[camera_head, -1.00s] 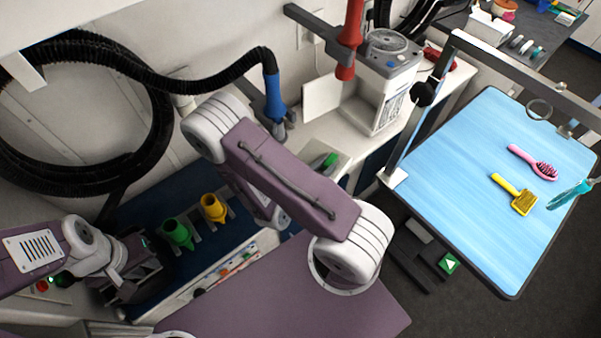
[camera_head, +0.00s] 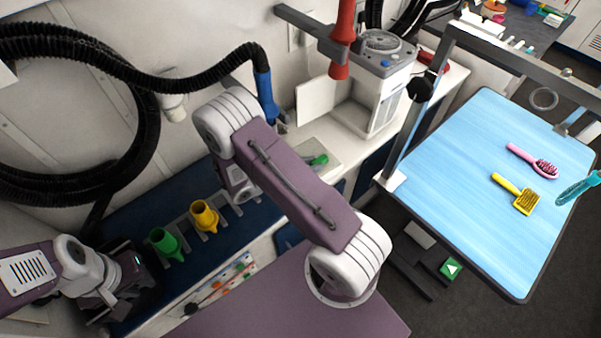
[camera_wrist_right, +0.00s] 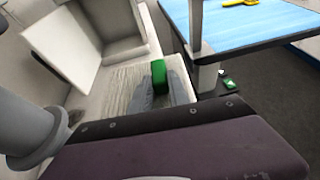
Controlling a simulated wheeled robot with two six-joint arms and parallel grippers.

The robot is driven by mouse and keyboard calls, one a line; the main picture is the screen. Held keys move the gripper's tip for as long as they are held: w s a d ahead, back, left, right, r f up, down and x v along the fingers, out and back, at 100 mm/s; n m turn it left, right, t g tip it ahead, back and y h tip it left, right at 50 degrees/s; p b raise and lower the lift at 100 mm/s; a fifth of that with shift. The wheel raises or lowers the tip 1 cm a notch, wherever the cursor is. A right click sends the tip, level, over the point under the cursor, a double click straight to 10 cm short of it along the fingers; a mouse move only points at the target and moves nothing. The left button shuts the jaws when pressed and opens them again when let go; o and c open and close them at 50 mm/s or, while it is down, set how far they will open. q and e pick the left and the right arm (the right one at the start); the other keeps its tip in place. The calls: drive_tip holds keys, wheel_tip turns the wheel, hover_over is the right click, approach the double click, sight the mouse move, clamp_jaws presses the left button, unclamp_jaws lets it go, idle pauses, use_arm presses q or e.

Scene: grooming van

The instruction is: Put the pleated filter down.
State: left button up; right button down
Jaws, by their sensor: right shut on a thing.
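The pleated filter (camera_wrist_right: 122,92) is a pale, finely ribbed panel with a green tab (camera_wrist_right: 158,76). My right gripper (camera_wrist_right: 167,90) is shut on the green tab in the right wrist view. The filter is at the white counter, in front of the open machine. I cannot tell whether it rests on the counter or hangs just above it. In the head view its green tab (camera_head: 319,160) shows beyond my right arm, which hides the right gripper. My left gripper (camera_head: 132,290) is at the lower left, away from the filter; its fingers are unclear.
The white machine (camera_head: 392,100) stands behind the filter with its panel (camera_head: 317,99) swung open. Green (camera_head: 165,243) and yellow (camera_head: 204,215) nozzles stand left. A blue grooming table (camera_head: 470,190) with brushes is right. A blue-ended hose (camera_head: 265,95) hangs above.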

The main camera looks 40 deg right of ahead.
drive_tip(key=shift+w+a+f, duration=0.45)
drive_tip(key=shift+w+f, duration=0.05)
drive_tip(key=shift+w, duration=0.15)
drive_tip(key=shift+w+a+f, duration=0.45)
drive_tip(key=shift+w, duration=0.15)
wheel_tip(320, 180, down, 4)
drive_tip(key=shift+f, duration=0.1)
drive_tip(key=shift+f+b, duration=0.55)
drive_tip(key=shift+f, duration=0.05)
drive_tip(key=c, duration=1.3)
unclamp_jaws()
drive_tip(key=shift+r, duration=0.1)
drive_tip(key=shift+o, duration=0.2)
